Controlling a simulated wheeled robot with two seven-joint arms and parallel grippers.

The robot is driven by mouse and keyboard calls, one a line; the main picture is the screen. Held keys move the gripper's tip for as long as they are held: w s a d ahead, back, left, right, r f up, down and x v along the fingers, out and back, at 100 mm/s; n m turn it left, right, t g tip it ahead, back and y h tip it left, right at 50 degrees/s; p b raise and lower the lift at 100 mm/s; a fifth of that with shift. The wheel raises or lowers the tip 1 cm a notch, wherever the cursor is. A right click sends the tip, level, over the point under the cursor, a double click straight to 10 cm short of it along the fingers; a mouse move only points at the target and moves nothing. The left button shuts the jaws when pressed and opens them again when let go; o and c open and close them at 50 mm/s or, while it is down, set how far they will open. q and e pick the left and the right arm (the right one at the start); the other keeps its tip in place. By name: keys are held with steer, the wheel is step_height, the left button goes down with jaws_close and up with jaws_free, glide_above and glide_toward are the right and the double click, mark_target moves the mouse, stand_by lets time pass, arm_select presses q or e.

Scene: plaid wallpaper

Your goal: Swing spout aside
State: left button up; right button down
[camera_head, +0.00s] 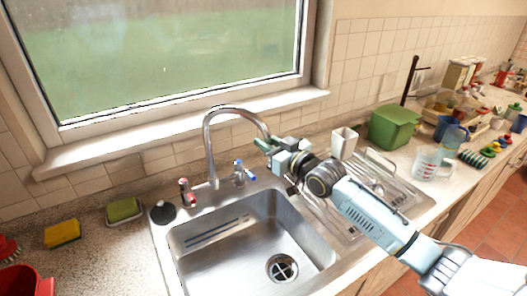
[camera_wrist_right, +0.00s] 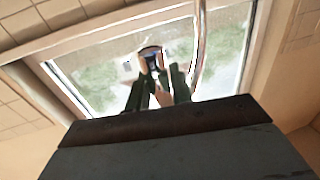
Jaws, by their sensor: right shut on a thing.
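The chrome spout (camera_head: 208,140) rises behind the steel sink basin and arches over to the right, its tip hidden at my right gripper. My right gripper (camera_head: 266,146) is shut on the end of the spout, above the right rim of the basin. In the right wrist view, the two dark fingers (camera_wrist_right: 160,88) close around the spout's end, and the spout's pipe (camera_wrist_right: 199,45) runs up past them. A red-topped tap (camera_head: 185,190) and a blue-topped tap (camera_head: 240,172) flank the spout's base. My left gripper is out of view.
The sink basin (camera_head: 215,262) is empty. A window sill (camera_head: 180,130) runs behind the spout. On the right stand a white cup (camera_head: 343,143), a green container (camera_head: 394,127) and a measuring jug (camera_head: 430,163). Sponges (camera_head: 62,234) lie at left.

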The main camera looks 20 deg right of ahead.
steer(key=shift+w+d+r, duration=0.1)
steer(key=shift+w+d, duration=0.2)
steer(key=shift+d, duration=0.05)
steer(key=c, duration=1.3)
jaws_free()
steer(key=shift+s+d, duration=0.1)
steer(key=shift+s, duration=0.45)
steer(key=b+v, duration=0.1)
steer(key=v, duration=1.1)
steer(key=shift+s+d, duration=0.1)
steer(key=shift+s, duration=0.05)
